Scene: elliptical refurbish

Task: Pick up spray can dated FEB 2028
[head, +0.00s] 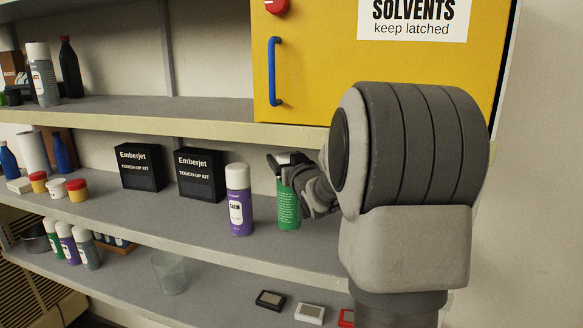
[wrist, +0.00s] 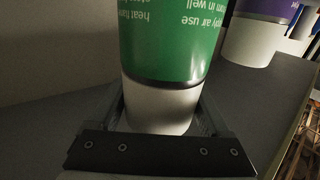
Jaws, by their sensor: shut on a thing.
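A green spray can (head: 288,208) with a white cap is upright at the right of the middle shelf. Small white text covers the side I see, and no date is readable. My gripper (head: 287,166) is shut on the can around its cap. The wrist view shows the green can (wrist: 172,45) upside down, its white cap (wrist: 160,108) between the fingers. I cannot tell whether its base touches the shelf. A purple spray can (head: 239,205) with a white cap and a label stands to its left, apart from it; the label is too small to read.
Two black Emberjet boxes (head: 200,176) stand left of the purple can. Several spray cans (head: 78,246) and a clear cup (head: 170,272) are on the lower shelf. A yellow solvents cabinet (head: 310,65) hangs above. The middle shelf (head: 190,220) has free room in front.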

